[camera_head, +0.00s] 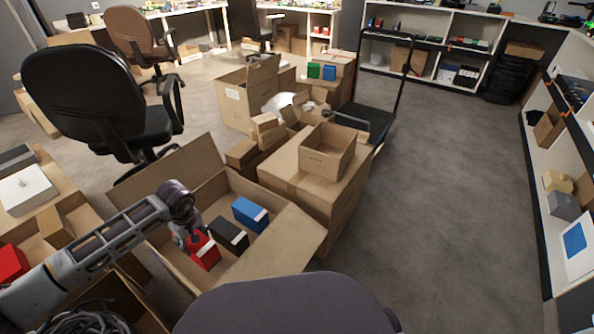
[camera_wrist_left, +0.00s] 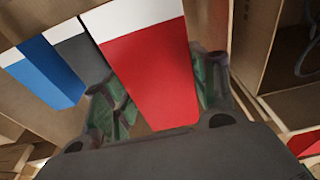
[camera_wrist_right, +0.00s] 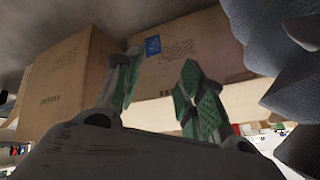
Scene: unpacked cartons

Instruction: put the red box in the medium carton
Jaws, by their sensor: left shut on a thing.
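The red box (camera_head: 206,254), with a white end, stands in a large open carton (camera_head: 192,173) beside a black box (camera_head: 230,234) and a blue box (camera_head: 249,212). My left gripper (camera_head: 195,240) reaches down into this carton and is shut on the red box. In the left wrist view the red box (camera_wrist_left: 155,75) sits between the fingers (camera_wrist_left: 160,92). A smaller open carton (camera_head: 327,160) stands on a big closed carton to the right; I cannot tell which carton counts as medium. My right gripper (camera_wrist_right: 163,75) is open and empty, facing cartons; it is not in the head view.
Another red box (camera_head: 12,262) lies in a carton at the far left. An open carton with cables (camera_head: 85,318) is at the lower left. A black chair (camera_head: 95,95) stands behind. A hand cart (camera_head: 372,118) is beyond the cartons. The floor (camera_head: 440,210) at right is clear.

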